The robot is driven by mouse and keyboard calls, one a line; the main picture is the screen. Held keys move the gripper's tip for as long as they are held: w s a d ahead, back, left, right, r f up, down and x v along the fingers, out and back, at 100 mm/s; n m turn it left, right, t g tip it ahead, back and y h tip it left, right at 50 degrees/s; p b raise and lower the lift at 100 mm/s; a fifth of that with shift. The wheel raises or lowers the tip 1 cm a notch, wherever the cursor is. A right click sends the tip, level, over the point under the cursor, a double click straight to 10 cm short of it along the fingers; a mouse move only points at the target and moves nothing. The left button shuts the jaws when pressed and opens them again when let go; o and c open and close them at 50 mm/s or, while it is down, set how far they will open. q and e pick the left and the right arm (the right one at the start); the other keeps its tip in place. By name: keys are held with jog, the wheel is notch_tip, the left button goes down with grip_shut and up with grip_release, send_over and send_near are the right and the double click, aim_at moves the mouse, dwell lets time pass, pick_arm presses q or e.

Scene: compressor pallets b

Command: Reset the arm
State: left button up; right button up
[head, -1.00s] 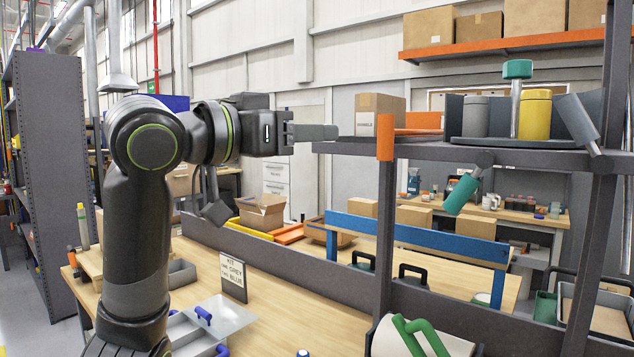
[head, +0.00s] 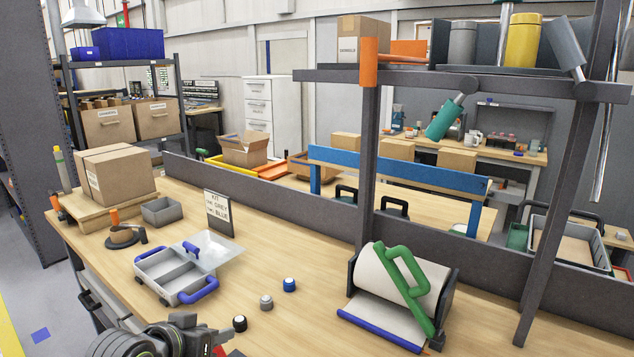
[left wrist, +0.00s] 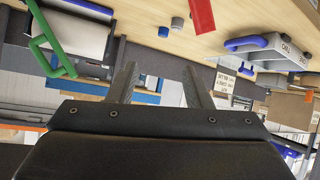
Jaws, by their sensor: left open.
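My left arm shows at the bottom edge of the head view, where the left gripper (head: 192,338) is partly cut off over the front of the wooden bench. In the left wrist view the two fingers of the left gripper (left wrist: 160,82) stand apart with nothing between them. That view looks across the bench with the picture tilted over. My right gripper is in neither view.
On the bench (head: 320,265) are a grey tray case (head: 172,290), several small caps (head: 266,301), a green-handled roll holder (head: 400,300), a sign (head: 219,212) and a cardboard box (head: 113,173). A grey post (head: 370,170) and shelf stand at right.

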pick_arm(q)
jog(key=s+a+f+n+g+y, duration=0.1)
jog(key=s+a+f+g, duration=0.15)
jog(key=s+f, duration=0.4)
jog(key=s+a+f+n+g+y, duration=0.1)
jog(key=s+a+f+y, duration=0.15)
jog(key=s+f, duration=0.4)
jog(key=s+a+f+g+y, duration=0.1)
jog(key=s+a+f+g, duration=0.2)
jog(key=s, duration=0.7)
jog(key=s+a+f+g+y, duration=0.1)
jog(key=s+a+f, duration=0.3)
jog(key=s, duration=0.5)
notch_tip(320, 180, down, 26)
jog(key=s+f+g, duration=0.2)
jog(key=s+f, duration=1.3)
jog(key=shift+d+f+n+h, duration=0.15)
jog(key=shift+d+n+h, duration=0.2)
jog(key=shift+d+n, duration=0.05)
